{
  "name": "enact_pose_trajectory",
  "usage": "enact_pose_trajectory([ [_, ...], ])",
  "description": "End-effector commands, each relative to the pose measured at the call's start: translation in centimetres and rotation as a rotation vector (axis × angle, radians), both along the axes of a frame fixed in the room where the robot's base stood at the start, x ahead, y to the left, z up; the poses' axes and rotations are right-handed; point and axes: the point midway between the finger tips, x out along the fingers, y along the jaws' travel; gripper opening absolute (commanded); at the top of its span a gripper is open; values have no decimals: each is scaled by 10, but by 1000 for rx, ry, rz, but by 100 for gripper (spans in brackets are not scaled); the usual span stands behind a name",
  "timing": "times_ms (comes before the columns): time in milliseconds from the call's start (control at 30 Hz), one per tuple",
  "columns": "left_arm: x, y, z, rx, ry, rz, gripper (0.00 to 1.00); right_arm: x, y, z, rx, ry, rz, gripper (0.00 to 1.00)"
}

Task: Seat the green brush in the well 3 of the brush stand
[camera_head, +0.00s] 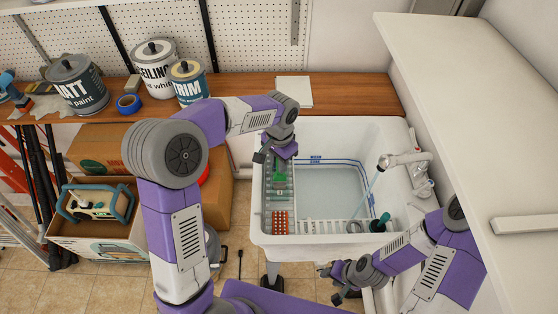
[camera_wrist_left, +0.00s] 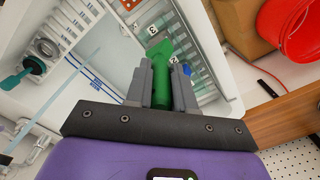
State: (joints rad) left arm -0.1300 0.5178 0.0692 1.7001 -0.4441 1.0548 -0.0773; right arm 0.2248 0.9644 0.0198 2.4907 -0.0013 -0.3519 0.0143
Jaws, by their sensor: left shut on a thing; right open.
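The green brush (camera_head: 281,179) is over the left part of the sink. My left gripper (camera_head: 279,164) is shut on it. In the left wrist view the green brush (camera_wrist_left: 161,70) stands out between the fingers of my left gripper (camera_wrist_left: 160,88), with a paler, wider end. The pale, slatted brush stand (camera_wrist_left: 190,30) lies beyond it, with labels reading 3 and 2 close to the brush. The gripper and brush hide part of the stand, and I cannot tell whether the brush touches a well. My right gripper (camera_head: 331,284) is open and empty near the sink's front edge.
The white sink (camera_head: 395,135) holds water at its middle. An orange block (camera_head: 280,222) is at its front left, a dark teal item (camera_head: 380,222) at its front right. A tap (camera_head: 402,160) stands on the right rim. A white shelf (camera_head: 470,90) overhangs the right.

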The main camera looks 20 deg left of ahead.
Motion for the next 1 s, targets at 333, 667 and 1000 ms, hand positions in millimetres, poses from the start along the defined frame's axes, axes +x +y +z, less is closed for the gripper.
enact_pose_trajectory([
  [333,0,0,-10,0,0,0,0,0,0,-7,0,0,0,43],
  [667,0,0,-18,0,0,0,0,0,0,-12,0,0,0,43],
  [1000,0,0,-27,0,0,0,0,0,0,-18,0,0,0,43],
])
